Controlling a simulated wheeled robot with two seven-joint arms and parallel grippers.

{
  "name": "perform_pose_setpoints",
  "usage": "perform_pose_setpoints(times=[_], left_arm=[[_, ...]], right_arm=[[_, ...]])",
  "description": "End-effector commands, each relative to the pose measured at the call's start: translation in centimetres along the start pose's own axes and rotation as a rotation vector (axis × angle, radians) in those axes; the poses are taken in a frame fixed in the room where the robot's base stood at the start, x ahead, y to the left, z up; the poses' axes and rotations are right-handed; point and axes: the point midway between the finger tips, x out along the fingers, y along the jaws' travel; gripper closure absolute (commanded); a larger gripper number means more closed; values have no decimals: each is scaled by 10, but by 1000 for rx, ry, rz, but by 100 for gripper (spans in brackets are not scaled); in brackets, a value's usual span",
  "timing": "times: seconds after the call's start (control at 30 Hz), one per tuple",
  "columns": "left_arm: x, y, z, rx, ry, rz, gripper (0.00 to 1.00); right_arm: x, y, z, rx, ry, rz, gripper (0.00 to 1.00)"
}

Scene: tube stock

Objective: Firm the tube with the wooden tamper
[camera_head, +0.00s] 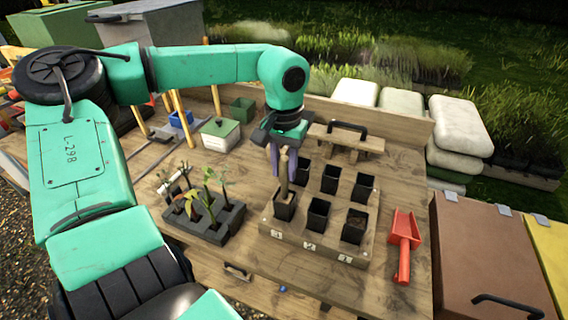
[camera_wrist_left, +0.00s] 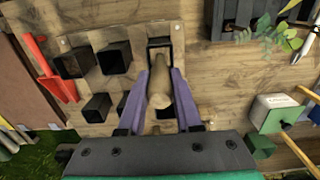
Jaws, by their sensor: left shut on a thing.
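The wooden tamper (camera_head: 284,170) is upright in my left gripper (camera_head: 283,154), whose purple fingers are shut on it. Its lower end is at the mouth of the front-left black tube (camera_head: 284,211); I cannot tell how deep it reaches. In the left wrist view the tamper (camera_wrist_left: 159,82) stands between the gripper's fingers (camera_wrist_left: 160,98) and points into the tube (camera_wrist_left: 160,43). Several black square tubes stand in a wooden rack (camera_head: 288,236). The front-right tube (camera_head: 354,227) shows brown soil. The contents of the tamped tube are mostly hidden. My right gripper is not in view.
A dark tray of seedlings (camera_head: 215,229) stands left of the rack. A red scoop (camera_head: 404,243) lies to its right. Behind are a wooden stand with a dark handle (camera_head: 345,141) and a green-lidded box (camera_head: 220,134).

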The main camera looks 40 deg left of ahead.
Motion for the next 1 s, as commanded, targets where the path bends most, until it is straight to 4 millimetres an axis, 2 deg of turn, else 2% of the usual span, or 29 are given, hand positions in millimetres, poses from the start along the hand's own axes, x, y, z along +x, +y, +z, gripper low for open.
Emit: perform_pose_setpoints(times=[1.0], left_arm=[[5,0,0,0,0,0,100]], right_arm=[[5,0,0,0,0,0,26]])
